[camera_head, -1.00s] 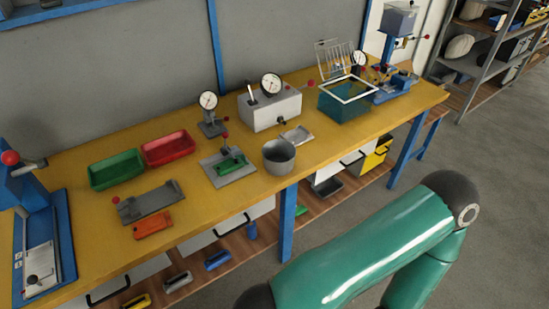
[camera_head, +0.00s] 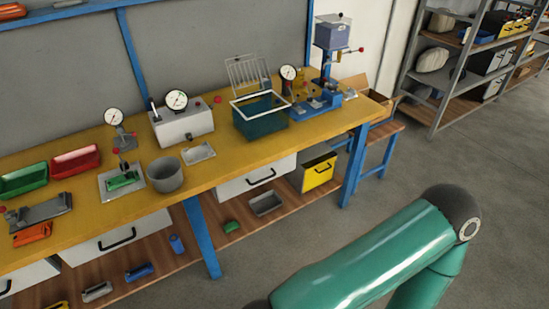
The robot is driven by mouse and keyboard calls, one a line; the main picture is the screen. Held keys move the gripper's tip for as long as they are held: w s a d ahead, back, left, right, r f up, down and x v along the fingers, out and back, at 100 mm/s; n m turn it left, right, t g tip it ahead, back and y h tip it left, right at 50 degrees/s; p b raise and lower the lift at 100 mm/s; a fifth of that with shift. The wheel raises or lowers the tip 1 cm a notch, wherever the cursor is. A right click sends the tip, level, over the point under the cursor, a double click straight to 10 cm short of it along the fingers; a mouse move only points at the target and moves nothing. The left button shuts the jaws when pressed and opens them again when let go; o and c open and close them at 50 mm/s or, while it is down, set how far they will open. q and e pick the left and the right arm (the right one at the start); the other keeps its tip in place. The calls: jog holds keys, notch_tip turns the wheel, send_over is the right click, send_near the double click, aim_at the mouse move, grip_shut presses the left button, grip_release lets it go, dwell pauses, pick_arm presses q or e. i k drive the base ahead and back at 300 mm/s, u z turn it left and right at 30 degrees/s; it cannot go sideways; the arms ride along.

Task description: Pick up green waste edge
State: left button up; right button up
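A small green piece (camera_head: 124,180) sits on a grey metal fixture (camera_head: 108,192) with a red-knobbed clamp, on the yellow bench top. Another small green piece (camera_head: 231,226) lies on the wooden lower shelf, behind the blue bench leg. I cannot tell which of these is the waste edge. A green tray (camera_head: 22,183) stands at the left, next to a red tray (camera_head: 76,162). A teal arm of mine crosses the lower right, in front of the floor and well apart from the bench. Neither gripper is in view.
The yellow workbench (camera_head: 240,163) carries a grey round pot (camera_head: 165,175), dial gauges, a glass-sided tank (camera_head: 262,120) and a blue press (camera_head: 322,98). The lower shelf (camera_head: 170,268) holds loose parts. Metal racks (camera_head: 413,75) stand at the right. The floor before the bench is clear.

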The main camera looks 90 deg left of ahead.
aim_at(118, 181)
jog(key=z, duration=0.4)
jog(key=i, duration=0.45)
jog(key=u, duration=1.95)
jog(key=i, duration=0.2)
jog(key=u, duration=1.9)
jog(key=k, duration=0.6)
jog(key=u, duration=0.35)
jog(key=i, duration=1.65)
jog(key=z, duration=0.3)
